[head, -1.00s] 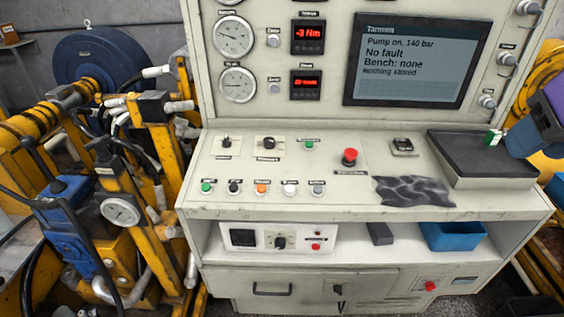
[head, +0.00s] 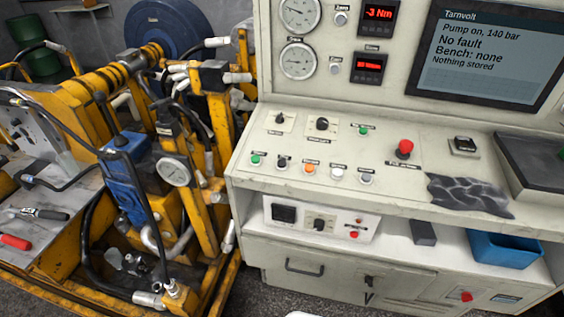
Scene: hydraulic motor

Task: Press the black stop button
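The black stop button (head: 283,161) sits in the front row of small buttons on the sloped panel of the light grey control console (head: 262,186). It is second from the left, between a green button (head: 256,159) and an orange button (head: 310,168). Its label is too small to read. The console screen (head: 487,52) reads "Pump on, 140 bar", "No fault", "Bench: none", "Nothing stored". My gripper is not in view.
A red mushroom button (head: 404,148) and a dark crumpled cloth (head: 468,194) are on the panel's right half. A blue bin (head: 503,249) sits on the shelf below. Yellow machinery (head: 75,115) with hoses crowds the left side. A dark tray (head: 545,165) is at right.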

